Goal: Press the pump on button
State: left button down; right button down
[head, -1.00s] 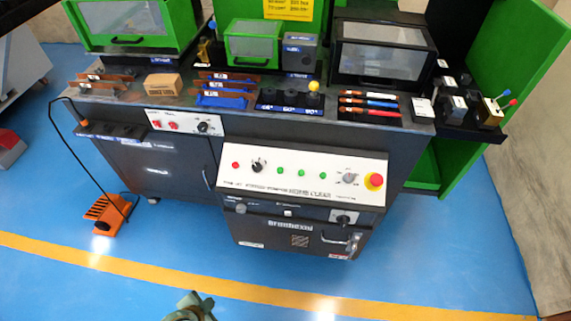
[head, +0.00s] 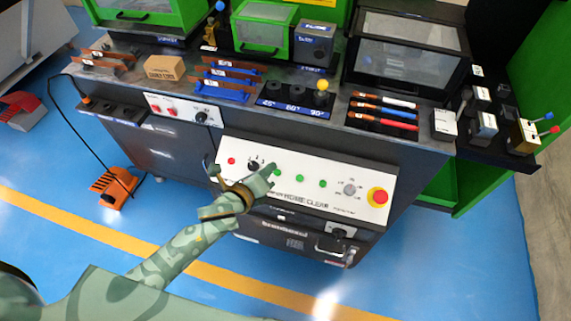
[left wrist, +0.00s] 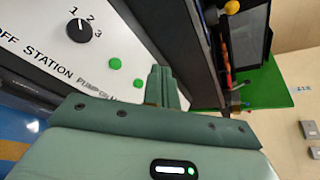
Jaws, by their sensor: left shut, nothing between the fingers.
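The white control panel (head: 335,205) slopes on the front of the dark machine. Its row holds a red light, a black selector knob (head: 254,164) and several green buttons. In the left wrist view, the "PUMP ON" lettering is beside the first green button (left wrist: 114,63) after the knob (left wrist: 79,30); this button also shows in the head view (head: 277,173). My left gripper (head: 270,174) is shut and empty, its tips at the panel close to that button. In the left wrist view the closed fingers (left wrist: 164,84) point along the panel. I cannot tell whether they touch it. My right gripper is out of view.
A red emergency button with a yellow ring (head: 378,197) is at the panel's right end. A grey knob (head: 350,189) is beside it. An orange pedal (head: 113,188) stands on the floor.

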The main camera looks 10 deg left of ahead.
aim_at(277, 173)
pick_arm(q)
jog(key=m, duration=0.2)
jog(key=shift+r+m, duration=0.1)
jog(key=shift+m, duration=0.3)
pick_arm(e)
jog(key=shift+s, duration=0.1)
